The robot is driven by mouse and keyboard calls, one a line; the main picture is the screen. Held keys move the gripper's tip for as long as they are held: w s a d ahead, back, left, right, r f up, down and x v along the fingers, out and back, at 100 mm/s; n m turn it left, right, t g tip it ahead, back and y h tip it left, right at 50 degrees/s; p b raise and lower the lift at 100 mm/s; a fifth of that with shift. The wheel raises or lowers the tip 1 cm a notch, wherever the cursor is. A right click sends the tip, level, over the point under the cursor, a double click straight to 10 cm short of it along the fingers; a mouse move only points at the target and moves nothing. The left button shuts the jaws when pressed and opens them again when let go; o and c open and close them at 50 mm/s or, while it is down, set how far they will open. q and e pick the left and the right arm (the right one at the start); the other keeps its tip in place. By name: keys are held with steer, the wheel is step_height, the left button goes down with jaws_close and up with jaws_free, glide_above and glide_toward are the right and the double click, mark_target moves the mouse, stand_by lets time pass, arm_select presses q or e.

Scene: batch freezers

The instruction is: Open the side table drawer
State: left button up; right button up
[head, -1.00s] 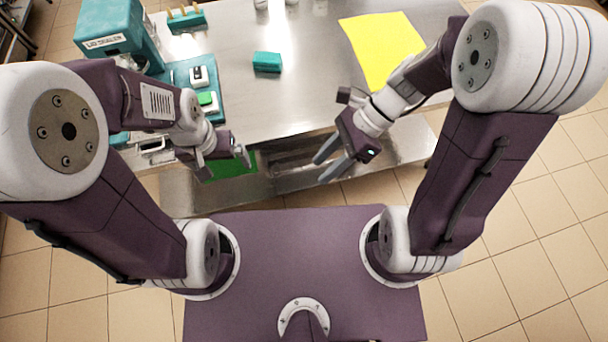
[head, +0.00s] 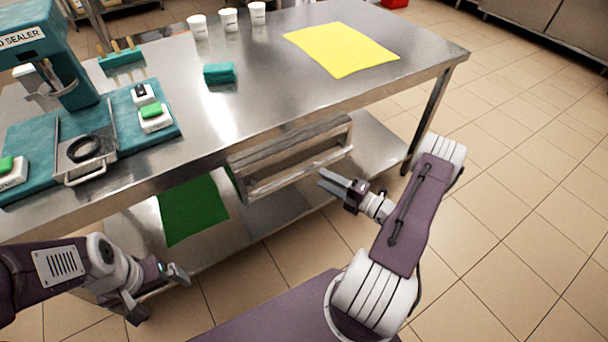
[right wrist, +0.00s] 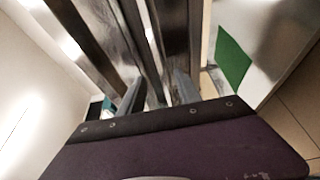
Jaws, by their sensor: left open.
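The side table (head: 265,100) is a steel table with a drawer (head: 290,150) under its front edge. The drawer has long metal bars across its front; I cannot tell how far out it stands. My right gripper (head: 328,182) is just in front of the drawer's right end. In the right wrist view, its fingers (right wrist: 158,92) are apart and point at the drawer's long metal bars (right wrist: 150,45); contact is unclear. My left gripper (head: 160,290) is open and empty, low at the left, in front of the lower shelf and away from the drawer.
A green sheet (head: 193,210) lies on the lower shelf (head: 275,212). On the tabletop are a teal sealer (head: 50,45), a teal block (head: 219,73), a yellow sheet (head: 342,48) and white cups (head: 228,20). The tiled floor to the right is free.

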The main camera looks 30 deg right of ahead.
mark_target(308, 170)
steer(key=b+x, duration=0.1)
steer(key=x, duration=0.5)
steer(key=shift+w+a+f+b, duration=0.2)
steer(key=shift+w+b, duration=0.2)
steer(key=shift+w+a+r, duration=0.1)
steer(key=shift+w+a, duration=0.1)
steer(key=shift+w, duration=0.3)
jaws_close()
stand_by(0.4)
